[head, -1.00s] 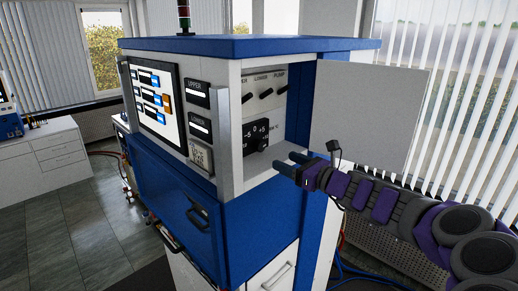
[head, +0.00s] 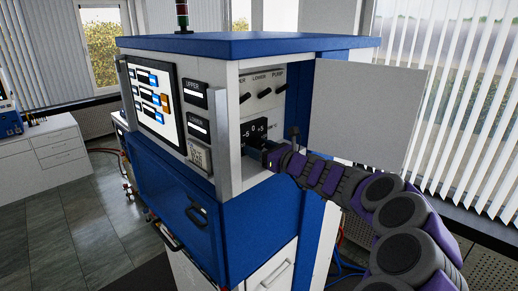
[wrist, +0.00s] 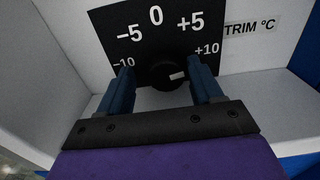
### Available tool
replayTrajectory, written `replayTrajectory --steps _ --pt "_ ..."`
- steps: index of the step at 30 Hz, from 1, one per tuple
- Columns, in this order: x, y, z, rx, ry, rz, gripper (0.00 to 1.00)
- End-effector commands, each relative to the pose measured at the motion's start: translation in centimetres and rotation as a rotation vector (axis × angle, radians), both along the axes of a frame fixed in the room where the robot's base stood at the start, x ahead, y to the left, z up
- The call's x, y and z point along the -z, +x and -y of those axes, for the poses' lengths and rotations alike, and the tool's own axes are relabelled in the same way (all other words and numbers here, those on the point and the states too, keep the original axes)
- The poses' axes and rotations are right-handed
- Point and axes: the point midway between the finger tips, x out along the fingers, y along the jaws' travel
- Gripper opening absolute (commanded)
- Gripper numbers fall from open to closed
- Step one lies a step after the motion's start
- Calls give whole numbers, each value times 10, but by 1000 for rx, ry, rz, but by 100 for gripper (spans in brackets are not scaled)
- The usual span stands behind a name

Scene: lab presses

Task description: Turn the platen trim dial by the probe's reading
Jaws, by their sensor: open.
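The platen trim dial (wrist: 168,75) is a dark round knob with a pale mark on its right part, below a black scale plate (wrist: 156,38) reading -10, -5, 0, +5, +10 beside the label TRIM °C. My gripper (wrist: 162,84) is open in the wrist view, one blue finger on each side of the dial; I cannot tell whether they touch it. In the head view my gripper (head: 262,153) is inside the open bay, in front of the scale plate (head: 254,131), and hides the dial. The probe's reading is not legible; the UPPER (head: 194,94) and LOWER (head: 199,127) displays look blank.
The bay's open door panel (head: 365,112) stands to the right, above my arm. Switches (head: 265,91) sit above the scale. The bay's white side post (head: 224,142) is close on the left. A touchscreen (head: 154,105) is on the cabinet's left face.

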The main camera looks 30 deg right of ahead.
Motion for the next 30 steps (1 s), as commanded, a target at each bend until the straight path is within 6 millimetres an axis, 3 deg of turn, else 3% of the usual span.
replayTrajectory --steps 5,22,30 --pt "0 0 1 2 0 -1 63" --pt "1 2 -2 0 -2 -2 9" --pt "1 2 -1 2 -5 -1 9"
